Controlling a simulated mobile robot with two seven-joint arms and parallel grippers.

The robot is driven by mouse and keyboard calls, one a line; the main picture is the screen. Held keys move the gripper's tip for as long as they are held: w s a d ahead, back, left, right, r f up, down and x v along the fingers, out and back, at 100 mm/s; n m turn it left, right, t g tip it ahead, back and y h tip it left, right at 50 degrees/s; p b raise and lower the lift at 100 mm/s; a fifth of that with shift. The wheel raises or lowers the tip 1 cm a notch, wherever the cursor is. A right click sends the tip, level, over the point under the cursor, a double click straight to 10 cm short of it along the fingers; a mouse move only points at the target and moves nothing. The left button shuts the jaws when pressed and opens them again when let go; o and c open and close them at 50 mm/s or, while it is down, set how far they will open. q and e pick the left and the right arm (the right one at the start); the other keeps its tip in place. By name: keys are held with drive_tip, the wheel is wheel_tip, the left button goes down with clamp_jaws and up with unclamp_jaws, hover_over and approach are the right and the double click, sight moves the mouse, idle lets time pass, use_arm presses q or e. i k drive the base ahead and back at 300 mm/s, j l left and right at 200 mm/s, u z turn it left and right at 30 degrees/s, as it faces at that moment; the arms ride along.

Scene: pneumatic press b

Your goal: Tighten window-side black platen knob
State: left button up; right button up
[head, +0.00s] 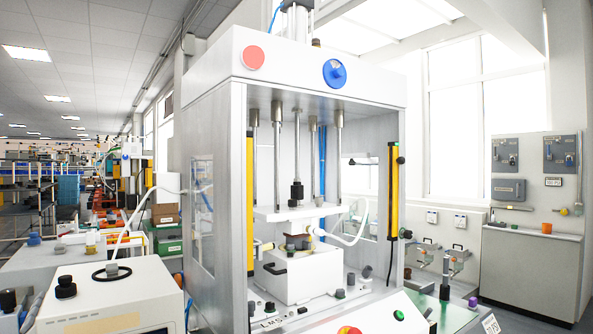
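The press (212,130) stands in the middle of the head view, its front open. Its white platen (275,214) hangs level on metal rods, with a black coupling (296,194) above its middle. A black knob (406,234) sticks out beside the lower end of the right yellow bar, on the window side. Small dark knobs also stand on the press bed, one of them black (351,279) at the right. I cannot tell for certain which knob is the platen knob, or how tight any is. Neither of my grippers shows.
Yellow vertical bars flank the opening, left (250,200) and right (392,205). A white block with a black handle (298,276) sits under the platen. A white hose (350,238) curves at its right. A white box (85,300) stands front left; a grey cabinet (530,270) stands right.

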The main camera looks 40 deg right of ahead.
sight(292, 203)
drive_tip(key=i+l+z, duration=0.2)
drive_tip(key=z, duration=0.15)
drive_tip(key=i+l+z, duration=0.4)
drive_tip(key=z, duration=0.25)
